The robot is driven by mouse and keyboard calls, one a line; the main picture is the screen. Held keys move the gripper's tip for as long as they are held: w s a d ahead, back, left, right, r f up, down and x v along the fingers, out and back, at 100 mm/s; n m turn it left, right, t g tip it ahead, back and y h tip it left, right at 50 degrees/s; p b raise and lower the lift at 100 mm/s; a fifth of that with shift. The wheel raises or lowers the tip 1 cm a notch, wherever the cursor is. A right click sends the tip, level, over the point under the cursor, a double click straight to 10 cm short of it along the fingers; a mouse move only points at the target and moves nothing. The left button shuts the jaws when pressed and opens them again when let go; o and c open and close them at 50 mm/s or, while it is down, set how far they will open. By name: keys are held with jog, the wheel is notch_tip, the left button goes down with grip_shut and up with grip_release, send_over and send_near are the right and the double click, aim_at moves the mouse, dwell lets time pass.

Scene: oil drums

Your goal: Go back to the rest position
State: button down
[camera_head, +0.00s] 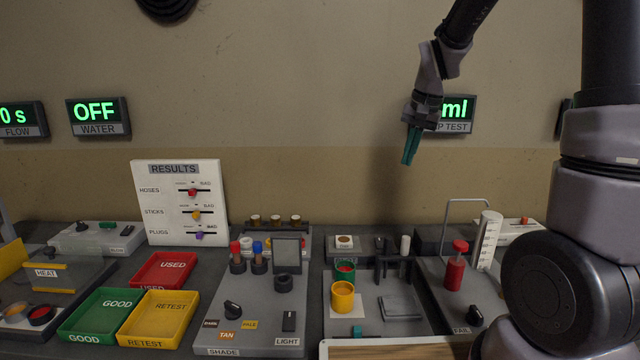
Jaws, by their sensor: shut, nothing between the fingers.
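My gripper (411,146) hangs in the upper right of the head view, with its teal fingers pointing down. The fingers are together and hold nothing. It is well above the bench, in front of the wall, and partly covers a green-lit display (457,112). My arm reaches it from the right side of the picture.
Below stand a grey panel with a yellow cup (342,298), a red plunger (455,268) and a white graduated cylinder (487,240). Left are a RESULTS board (180,203), red (163,270), green (97,312) and yellow (157,316) trays. The air around the gripper is clear.

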jog(key=s+d+r+t, duration=0.1)
jog(key=s+r, duration=0.3)
jog(key=s, duration=0.3)
jog(key=s+r+t, duration=0.2)
jog(key=s+r, duration=0.2)
jog(key=s, duration=0.3)
jog(key=s+d+r+n+t, duration=0.1)
jog(key=s+r, duration=0.3)
jog(key=s, duration=0.3)
jog(key=shift+s+d+t+y, duration=0.2)
jog(key=shift+d+t+y, duration=0.1)
jog(key=shift+d, duration=0.05)
